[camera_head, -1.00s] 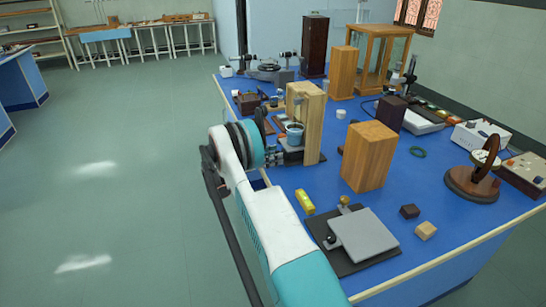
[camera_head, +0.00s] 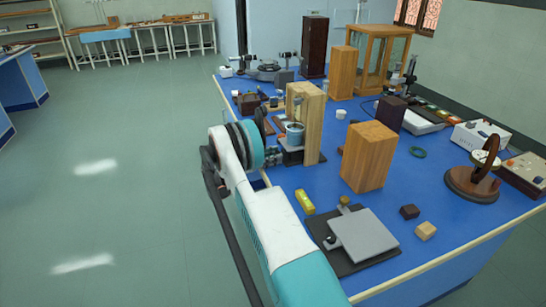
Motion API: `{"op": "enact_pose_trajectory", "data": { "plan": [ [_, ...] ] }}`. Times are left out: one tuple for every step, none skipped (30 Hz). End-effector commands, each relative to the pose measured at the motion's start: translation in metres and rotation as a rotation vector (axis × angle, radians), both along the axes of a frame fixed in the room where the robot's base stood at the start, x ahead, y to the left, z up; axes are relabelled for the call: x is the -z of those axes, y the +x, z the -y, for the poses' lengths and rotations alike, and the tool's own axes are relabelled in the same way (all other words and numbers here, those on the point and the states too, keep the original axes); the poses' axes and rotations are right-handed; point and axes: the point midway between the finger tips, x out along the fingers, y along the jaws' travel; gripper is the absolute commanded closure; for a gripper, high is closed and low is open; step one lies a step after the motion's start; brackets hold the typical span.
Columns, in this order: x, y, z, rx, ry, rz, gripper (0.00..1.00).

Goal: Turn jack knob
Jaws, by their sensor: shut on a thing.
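My gripper (camera_head: 276,155) is at the near-left side of a small dark jack-like stand (camera_head: 291,157), at the foot of a light wooden frame (camera_head: 313,130). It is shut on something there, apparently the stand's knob. The knob itself is too small and too covered by the gripper to make out.
The blue bench (camera_head: 320,185) is crowded. A wooden block (camera_head: 368,157) stands right of the frame. A yellow piece (camera_head: 305,202) and a grey plate on a black base (camera_head: 364,237) lie nearer. Dark items (camera_head: 248,103) stand beyond my wrist. The floor at left is clear.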

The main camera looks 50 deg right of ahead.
Motion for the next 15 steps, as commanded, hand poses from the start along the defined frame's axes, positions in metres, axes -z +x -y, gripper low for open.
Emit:
{"op": "enact_pose_trajectory", "data": {
  "plan": [
    [-0.0001,0.0004,0.0,-0.001,0.0,0.0,0.95],
    [-0.0001,0.0004,0.0,-0.001,0.0,0.0,0.95],
    [-0.0001,0.0004,0.0,-0.001,0.0,-0.001,0.64],
    [-0.0001,0.0005,-0.0001,-0.001,0.0,-0.001,0.58],
    [-0.0001,0.0004,-0.0001,-0.001,0.0,-0.001,0.51],
    [-0.0001,0.0004,-0.0001,-0.001,0.0,-0.001,0.51],
    [-0.0001,0.0004,-0.0001,-0.001,0.0,-0.001,0.51],
    [-0.0001,0.0004,-0.0001,-0.001,0.0,-0.001,0.51],
    [-0.0001,0.0004,0.0,-0.001,0.0,-0.001,0.51],
    [0.0,0.0003,-0.0001,-0.001,0.0,-0.001,0.51],
    [0.0,0.0003,-0.0001,-0.001,0.0,-0.001,0.51],
    [0.0,0.0003,-0.0001,-0.001,0.0,-0.001,0.51],
    [0.0,0.0003,-0.0001,-0.001,0.0,-0.001,0.51],
    [0.0,0.0003,-0.0002,-0.001,0.0,-0.001,0.51],
    [0.0,0.0006,-0.0007,-0.001,0.0,-0.001,0.51]
  ]
}}
